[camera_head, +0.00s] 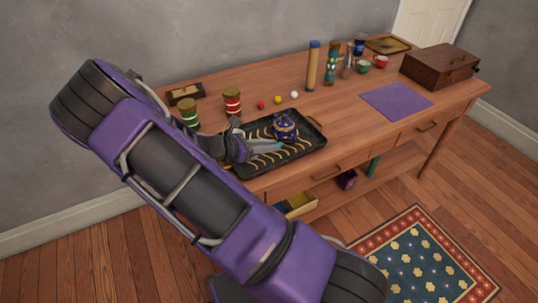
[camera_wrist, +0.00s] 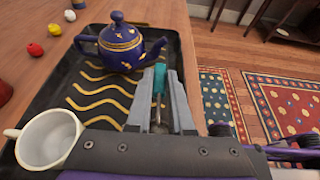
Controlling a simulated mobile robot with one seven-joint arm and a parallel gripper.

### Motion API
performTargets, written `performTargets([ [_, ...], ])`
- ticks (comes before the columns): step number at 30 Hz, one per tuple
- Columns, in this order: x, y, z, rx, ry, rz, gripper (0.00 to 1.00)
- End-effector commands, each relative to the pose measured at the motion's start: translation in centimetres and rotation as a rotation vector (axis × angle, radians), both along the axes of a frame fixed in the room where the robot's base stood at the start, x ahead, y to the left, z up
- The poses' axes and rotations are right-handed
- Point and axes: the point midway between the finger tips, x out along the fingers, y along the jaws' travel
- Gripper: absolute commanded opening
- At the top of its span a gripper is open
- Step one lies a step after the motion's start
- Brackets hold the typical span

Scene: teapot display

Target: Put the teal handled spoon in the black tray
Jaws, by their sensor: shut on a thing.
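The black tray (camera_head: 312,143) with yellow wavy lines lies on the wooden table, and it also shows in the wrist view (camera_wrist: 70,112). My gripper (camera_wrist: 159,78) is shut on the teal handled spoon (camera_wrist: 159,84), with the teal handle between its fingers. The rest of the spoon is mostly hidden by the fingers. In the head view my gripper (camera_head: 252,149) is over the tray, and the spoon's teal part (camera_head: 268,146) shows at its tip. I cannot tell whether the spoon touches the tray.
A dark blue teapot (camera_wrist: 120,42) with gold marks stands in the tray, close to the fingertips. A white cup (camera_wrist: 48,140) is beside my gripper. Small balls (camera_head: 278,100), striped jars (camera_head: 232,101) and a purple cloth (camera_head: 396,101) are on the table.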

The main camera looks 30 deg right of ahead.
Motion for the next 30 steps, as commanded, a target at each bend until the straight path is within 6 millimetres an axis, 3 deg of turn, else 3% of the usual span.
performTargets([
  [10,0.0,0.0,-3.9,-0.001,0.001,0.002,0.00],
  [22,0.0,0.0,-4.5,0.000,-0.001,0.002,0.00],
  [23,0.0,0.0,-4.4,0.000,-0.001,0.002,0.25],
  [24,0.0,0.0,-4.4,0.001,-0.001,0.002,0.32],
  [27,0.0,0.0,-4.4,0.001,-0.001,0.002,0.50],
  [30,0.0,0.0,-4.4,0.001,-0.001,0.002,0.50],
])
